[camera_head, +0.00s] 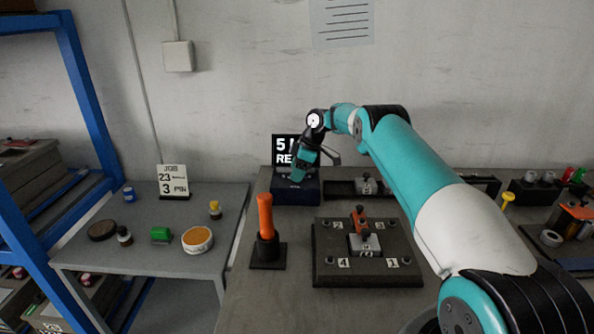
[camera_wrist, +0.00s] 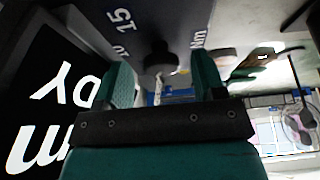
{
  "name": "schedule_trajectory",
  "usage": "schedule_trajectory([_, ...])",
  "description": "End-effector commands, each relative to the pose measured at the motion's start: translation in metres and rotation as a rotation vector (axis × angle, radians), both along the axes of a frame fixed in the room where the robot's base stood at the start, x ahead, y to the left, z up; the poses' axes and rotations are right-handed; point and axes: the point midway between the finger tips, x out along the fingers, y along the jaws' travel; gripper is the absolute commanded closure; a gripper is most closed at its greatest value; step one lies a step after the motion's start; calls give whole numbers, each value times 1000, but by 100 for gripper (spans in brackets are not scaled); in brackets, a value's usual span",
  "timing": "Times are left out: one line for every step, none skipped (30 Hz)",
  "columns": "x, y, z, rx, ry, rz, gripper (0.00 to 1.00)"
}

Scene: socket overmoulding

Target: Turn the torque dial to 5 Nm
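The torque unit is a dark blue box (camera_head: 292,191) at the back of the bench, with a black display (camera_head: 283,144) behind it. The display's visible part reads "5" and "RE"; my gripper hides the rest. In the wrist view the display (camera_wrist: 45,100) is upside down, showing "DY" and "m". The dark dial knob (camera_wrist: 160,62) stands on a grey face marked 10, 15 and Nm. My gripper (camera_head: 300,178) points down over the box. Its two teal fingers (camera_wrist: 165,85) are apart, with the knob just beyond and between their tips, a gap showing. The dial's pointer is not clear.
An orange-handled tool (camera_head: 265,216) stands upright in a black holder at the front. A dark fixture plate (camera_head: 330,272) with numbered corners lies to its right. A black tray (camera_head: 340,187) adjoins the box on the right. A side table (camera_head: 130,255) stands left.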

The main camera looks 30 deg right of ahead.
Motion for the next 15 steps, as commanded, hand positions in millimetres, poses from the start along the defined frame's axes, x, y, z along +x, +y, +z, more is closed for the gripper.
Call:
schedule_trajectory([0, 0, 0, 1, 1, 0, 37])
schedule_trajectory([0, 0, 0, 1, 1, 0, 37])
schedule_trajectory([0, 0, 0, 1, 1, 0, 37])
schedule_trajectory([0, 0, 1, 1, 1, 0, 37])
schedule_trajectory([-1, -1, 3, 0, 0, 0, 37])
schedule_trajectory([-1, -2, 6, 0, 0, 0, 37])
schedule_trajectory([-2, -3, 9, 0, 0, 0, 37])
schedule_trajectory([-3, -5, 13, 0, 0, -1, 37])
schedule_trajectory([-4, -8, 19, -1, -1, -2, 37])
schedule_trajectory([-5, -10, 25, -1, -2, -2, 37])
schedule_trajectory([-7, -12, 30, -2, -2, -1, 37])
schedule_trajectory([-9, -15, 41, -1, -2, -2, 37])
schedule_trajectory([-10, -17, 49, -1, -4, -2, 37])
schedule_trajectory([-12, -20, 56, -2, -3, -2, 37])
schedule_trajectory([-14, -24, 69, -1, -2, -2, 37])
